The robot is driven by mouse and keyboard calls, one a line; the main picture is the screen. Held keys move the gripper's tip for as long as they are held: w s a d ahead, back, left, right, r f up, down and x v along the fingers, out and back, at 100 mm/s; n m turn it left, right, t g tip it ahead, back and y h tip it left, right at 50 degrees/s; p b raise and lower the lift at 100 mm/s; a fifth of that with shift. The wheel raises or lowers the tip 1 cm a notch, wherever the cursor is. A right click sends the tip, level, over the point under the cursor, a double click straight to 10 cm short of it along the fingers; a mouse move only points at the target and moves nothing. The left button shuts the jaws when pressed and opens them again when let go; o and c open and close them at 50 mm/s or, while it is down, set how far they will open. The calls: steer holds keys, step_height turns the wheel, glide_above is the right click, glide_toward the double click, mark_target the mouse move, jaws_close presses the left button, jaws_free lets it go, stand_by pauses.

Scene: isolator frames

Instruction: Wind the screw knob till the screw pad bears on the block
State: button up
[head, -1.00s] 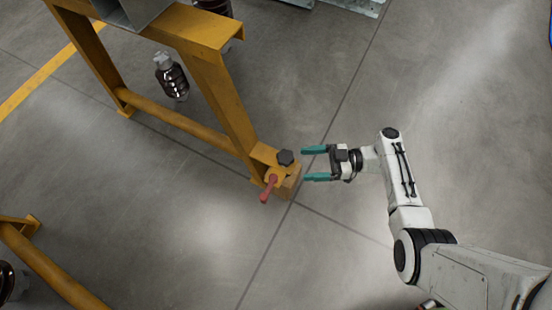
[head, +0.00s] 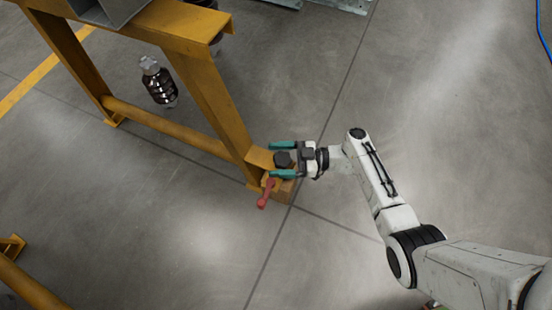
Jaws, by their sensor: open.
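The dark screw knob (head: 283,159) sits on top of the foot of the yellow frame, near the picture's middle. My gripper (head: 271,160) is open, with one teal finger above the knob in the picture and the other below it. The knob lies between the fingers; I cannot tell whether either touches it. The brown block (head: 285,191) shows below the knob at the frame's foot, partly covered by the lower finger. The screw pad is hidden, so any gap to the block cannot be seen.
A red lever (head: 266,194) sticks out just below the knob, close to the lower finger. The yellow frame (head: 205,95) rises to the upper left, with a dark ribbed insulator (head: 159,84) by it. Another yellow frame part (head: 25,283) is at lower left.

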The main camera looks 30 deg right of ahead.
steer(key=shift+w+a, duration=0.2)
steer(key=shift+a, duration=0.2)
steer(key=c, duration=1)
steer(key=shift+o, duration=0.2)
steer(key=m+t+h, duration=0.2)
steer(key=shift+t, duration=0.4)
steer(key=m+t+h, duration=0.1)
steer(key=m+h, duration=0.1)
steer(key=m+t+h, duration=0.1)
steer(key=t+h, duration=0.1)
steer(key=shift+w+d+m, duration=0.2)
steer(key=shift+m, duration=0.2)
steer(key=m+t+h, duration=0.1)
steer(key=h, duration=0.1)
steer(key=m+t+h, duration=0.1)
steer(key=m+h, duration=0.1)
steer(key=d+m+t+h, duration=0.1)
steer(key=h, duration=0.2)
steer(key=shift+w+m, duration=0.15)
steer(key=shift+m, duration=0.25)
steer(key=shift+d+m+h, duration=0.2)
steer(key=shift+m+h, duration=0.6)
steer(key=shift+h, duration=0.6)
steer(key=shift+w+h, duration=0.1)
steer(key=shift+h, duration=0.2)
